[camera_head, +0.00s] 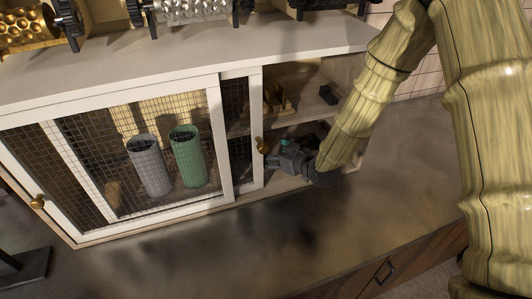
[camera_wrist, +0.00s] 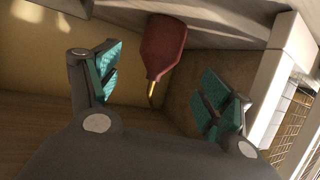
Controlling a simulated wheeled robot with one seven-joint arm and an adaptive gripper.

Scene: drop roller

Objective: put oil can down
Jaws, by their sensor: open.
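A red oil can (camera_wrist: 165,45) with a thin brass spout shows in the wrist view, its broad end near the top edge and its spout pointing down in the picture. My gripper (camera_wrist: 160,85) is open, with one teal-padded finger on each side of the can's spout and a gap to both. No finger visibly touches the can. In the head view my gripper (camera_head: 285,157) reaches into the lower space at the open right end of the white cabinet (camera_head: 145,80). The oil can cannot be made out in that view.
A sliding mesh door with a brass knob (camera_head: 261,146) stands just left of my gripper. Behind the mesh are a grey cylinder (camera_head: 149,168) and a green cylinder (camera_head: 187,157). A shelf with small items (camera_head: 328,94) is above. The dark counter (camera_head: 285,235) in front is clear.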

